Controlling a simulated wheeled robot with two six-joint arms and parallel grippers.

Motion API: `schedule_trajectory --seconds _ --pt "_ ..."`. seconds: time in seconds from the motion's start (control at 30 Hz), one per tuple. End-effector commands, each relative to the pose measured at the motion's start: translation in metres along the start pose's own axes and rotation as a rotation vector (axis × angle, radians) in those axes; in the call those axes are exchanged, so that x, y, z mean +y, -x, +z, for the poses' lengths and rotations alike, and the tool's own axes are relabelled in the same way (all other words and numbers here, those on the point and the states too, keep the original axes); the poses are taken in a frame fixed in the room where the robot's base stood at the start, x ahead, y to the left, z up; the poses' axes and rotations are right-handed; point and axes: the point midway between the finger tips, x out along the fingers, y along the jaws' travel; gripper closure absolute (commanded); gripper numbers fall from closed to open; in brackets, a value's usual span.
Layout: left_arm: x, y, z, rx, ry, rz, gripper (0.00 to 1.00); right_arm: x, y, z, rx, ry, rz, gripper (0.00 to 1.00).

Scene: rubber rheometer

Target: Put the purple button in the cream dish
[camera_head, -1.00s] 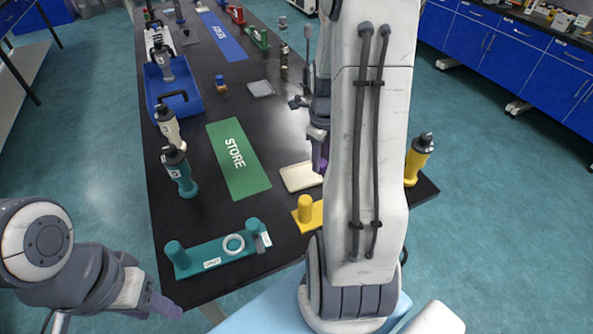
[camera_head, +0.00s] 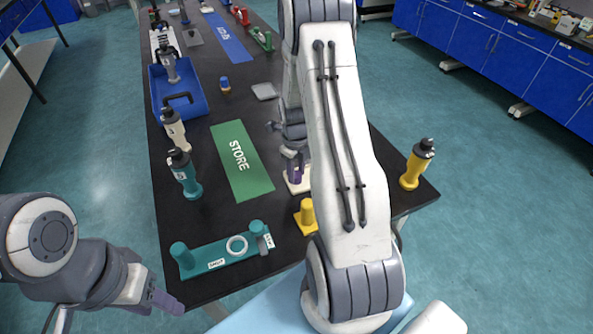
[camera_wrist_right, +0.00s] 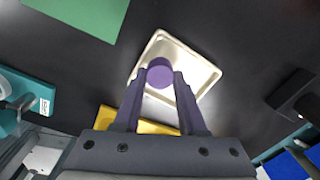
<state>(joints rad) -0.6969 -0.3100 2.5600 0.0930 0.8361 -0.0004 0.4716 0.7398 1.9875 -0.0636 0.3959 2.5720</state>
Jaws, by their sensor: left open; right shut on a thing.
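The purple button (camera_wrist_right: 159,72) is a short purple cylinder between the fingertips of my right gripper in the right wrist view. My right gripper (camera_head: 294,171) is shut on it and is over the cream dish (camera_head: 303,185) in the head view. The dish, a shallow square tray with a raised rim, also shows behind the button in the right wrist view (camera_wrist_right: 205,78). I cannot tell how far the button is above the dish floor. My left gripper (camera_head: 168,300) is open and empty, off the table's front left edge.
A green STORE mat (camera_head: 241,160) lies left of the dish. A yellow stand (camera_head: 306,216) is just in front of it, partly behind my right arm. A teal stand (camera_head: 222,253) is at the front left. A yellow-bodied tool (camera_head: 415,168) stands at the right edge.

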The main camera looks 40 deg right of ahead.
Motion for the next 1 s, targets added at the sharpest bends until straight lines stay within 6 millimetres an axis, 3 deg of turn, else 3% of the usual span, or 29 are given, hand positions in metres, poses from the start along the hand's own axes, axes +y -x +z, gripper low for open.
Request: schedule_trajectory --seconds 0.2,0.23,0.3,0.73,1.0 --pt "0.0 -0.004 0.0 0.0 0.0 0.0 0.5 0.0 -0.004 0.0 0.0 0.0 0.0 1.0" --pt "0.0 -0.003 0.0 0.0 0.0 0.0 0.5 0.0 -0.003 0.0 0.0 0.0 0.0 0.52" --pt "0.0 -0.002 0.0 0.0 0.0 0.0 0.5 0.0 -0.003 0.0 0.0 0.0 0.0 0.29" --pt "0.0 -0.001 0.0 0.0 0.0 0.0 0.5 0.0 0.006 0.001 -0.002 0.0 -0.001 0.29" --pt "-0.001 -0.008 0.0 0.0 0.0 0.0 0.5 -0.001 0.06 0.001 -0.005 -0.001 -0.003 0.29"
